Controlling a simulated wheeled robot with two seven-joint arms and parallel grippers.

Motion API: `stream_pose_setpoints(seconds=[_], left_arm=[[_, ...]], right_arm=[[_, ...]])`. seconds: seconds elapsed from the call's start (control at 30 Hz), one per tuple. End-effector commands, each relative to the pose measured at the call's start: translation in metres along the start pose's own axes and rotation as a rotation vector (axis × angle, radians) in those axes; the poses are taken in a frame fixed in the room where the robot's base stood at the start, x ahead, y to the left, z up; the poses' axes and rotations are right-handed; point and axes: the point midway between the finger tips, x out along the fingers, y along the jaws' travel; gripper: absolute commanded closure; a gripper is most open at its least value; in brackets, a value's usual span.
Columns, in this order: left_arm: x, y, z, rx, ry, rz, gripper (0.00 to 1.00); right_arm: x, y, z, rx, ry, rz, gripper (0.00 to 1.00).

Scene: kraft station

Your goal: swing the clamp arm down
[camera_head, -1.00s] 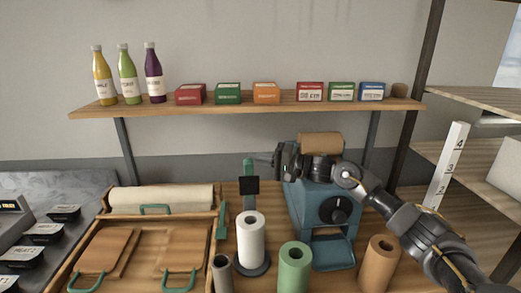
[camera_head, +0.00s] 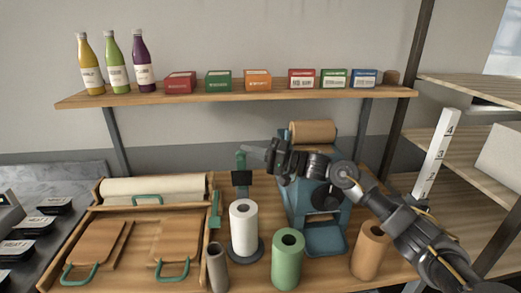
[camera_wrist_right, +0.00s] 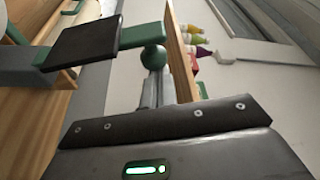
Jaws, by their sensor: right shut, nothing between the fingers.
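The clamp arm (camera_head: 241,162) stands upright as a green bar behind the white paper roll (camera_head: 243,225), with a black pad (camera_head: 241,178) below its top. In the right wrist view the black pad (camera_wrist_right: 85,45), the green arm (camera_wrist_right: 142,37) and a green ball (camera_wrist_right: 152,57) at its end are close. My right gripper (camera_head: 248,150) is shut and empty, its fingertips at the top of the clamp arm. In the wrist view its fingers (camera_wrist_right: 155,90) point at the ball; I cannot tell whether they touch. My left gripper is not in view.
A blue machine (camera_head: 300,200) with a brown roll (camera_head: 312,132) stands behind my right arm. A green roll (camera_head: 287,260), a tan roll (camera_head: 370,250) and a grey tube (camera_head: 217,267) stand in front. A wooden tray (camera_head: 140,225) lies left. The shelf (camera_head: 240,97) holds bottles and boxes.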

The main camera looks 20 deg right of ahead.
Motion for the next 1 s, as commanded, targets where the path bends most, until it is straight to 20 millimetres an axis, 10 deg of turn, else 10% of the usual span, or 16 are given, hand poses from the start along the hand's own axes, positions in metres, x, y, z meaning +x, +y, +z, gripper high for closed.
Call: stream_pose_setpoints(seconds=[0.47, 1.0], left_arm=[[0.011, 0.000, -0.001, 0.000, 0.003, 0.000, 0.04], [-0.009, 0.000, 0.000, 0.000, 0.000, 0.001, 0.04]], right_arm=[[-0.012, -0.007, 0.061, -0.412, -0.014, -0.176, 1.00], [-0.030, 0.011, 0.108, -0.418, -0.014, -0.177, 1.00]])
